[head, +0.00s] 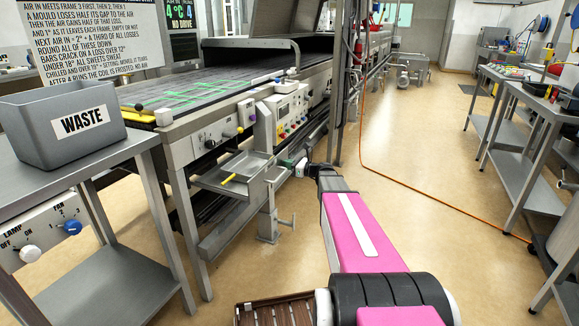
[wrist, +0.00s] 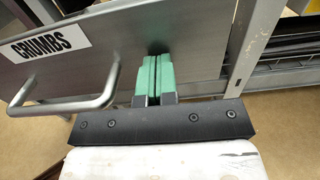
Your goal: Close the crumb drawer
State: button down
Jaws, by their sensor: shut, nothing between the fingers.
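The crumb drawer (head: 212,181) is a grey metal tray standing out from the side of the long machine, its inside visible from above. In the wrist view its flat front (wrist: 125,52) carries a CRUMBS label (wrist: 45,42) and a bar handle (wrist: 65,105). My gripper (wrist: 152,80) has green fingers pressed together with nothing between them. The fingertips lie over the drawer front, right of the handle and not around it. Whether they touch the panel I cannot tell. In the head view my gripper (head: 300,166) is just right of the drawer front.
A grey waste bin (head: 60,125) stands on a metal table at the left. The machine's control box (head: 290,108) is above and beyond the drawer. An orange cable (head: 430,192) crosses the open floor. Metal benches (head: 530,110) line the right side.

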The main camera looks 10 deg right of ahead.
aim_at(259, 164)
jog(key=x, duration=2.8)
jog(key=shift+w+a, duration=0.2)
jog(key=shift+w+a, duration=0.1)
jog(key=v, duration=1.4)
jog(key=shift+s+f, duration=0.1)
jog(key=shift+s, duration=0.2)
jog(key=s+f+n+g+h, duration=0.4)
jog(key=s+n, duration=0.3)
jog(key=s, duration=0.4)
jog(key=s+f+n+g+h, duration=0.25)
jog(key=s+f+n, duration=0.45)
jog(key=s, duration=0.4)
jog(key=s+d+f+n+g+h, duration=0.1)
jog(key=s+d+n+h, duration=0.3)
jog(key=s, duration=0.4)
jog(key=s+d+f+n+g+h, duration=0.2)
jog(key=s+d+n+g+h, duration=0.1)
jog(key=s+d+n, duration=0.3)
jog(key=s+n+h, duration=0.1)
jog(key=s, duration=0.1)
jog(key=shift+s+f, duration=0.2)
jog(key=shift+s, duration=0.15)
